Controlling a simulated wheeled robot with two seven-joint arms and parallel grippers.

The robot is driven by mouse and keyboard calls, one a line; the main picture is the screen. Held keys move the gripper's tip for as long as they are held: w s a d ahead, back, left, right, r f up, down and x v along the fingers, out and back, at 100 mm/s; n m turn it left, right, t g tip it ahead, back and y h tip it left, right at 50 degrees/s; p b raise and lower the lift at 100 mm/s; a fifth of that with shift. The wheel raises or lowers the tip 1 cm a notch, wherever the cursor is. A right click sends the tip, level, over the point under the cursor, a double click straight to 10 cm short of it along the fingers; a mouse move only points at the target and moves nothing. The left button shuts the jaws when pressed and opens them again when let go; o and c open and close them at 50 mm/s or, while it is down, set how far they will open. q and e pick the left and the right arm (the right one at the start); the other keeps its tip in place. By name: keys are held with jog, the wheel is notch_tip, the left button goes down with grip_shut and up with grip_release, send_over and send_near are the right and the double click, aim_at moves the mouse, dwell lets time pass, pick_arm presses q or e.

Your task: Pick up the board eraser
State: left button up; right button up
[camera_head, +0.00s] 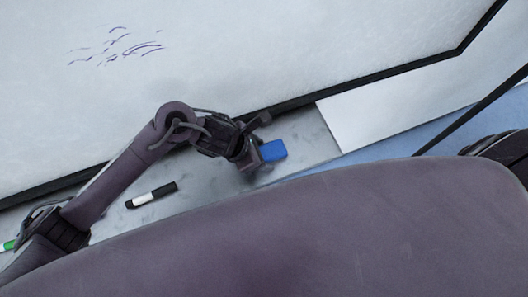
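The board eraser (273,151) shows as a small blue block above or on the grey ledge below the whiteboard. My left gripper (262,146) is right at its left side, with one finger toward the board and one toward the ledge's near edge. The fingers look spread, and part of the eraser's left end is hidden by the gripper. I cannot tell whether the fingers touch it. My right gripper is not in view; only dark parts show at the right edge.
The whiteboard (200,50) carries purple pen strokes (120,47) at upper left. A black-and-white marker (151,195) lies on the ledge (312,140) left of the eraser. A green-tipped marker (9,245) is at the far left. A white panel (385,105) is at right.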

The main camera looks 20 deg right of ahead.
pick_arm(q)
jog(key=c, duration=0.8)
jog(key=shift+r, duration=0.1)
jog(key=shift+r+p, duration=0.3)
jog(key=shift+p, duration=0.35)
jog(key=shift+w+r, duration=0.1)
jog(key=shift+r, duration=0.25)
notch_tip(320, 180, up, 19)
jog(key=b, duration=0.1)
jog(key=shift+b, duration=0.4)
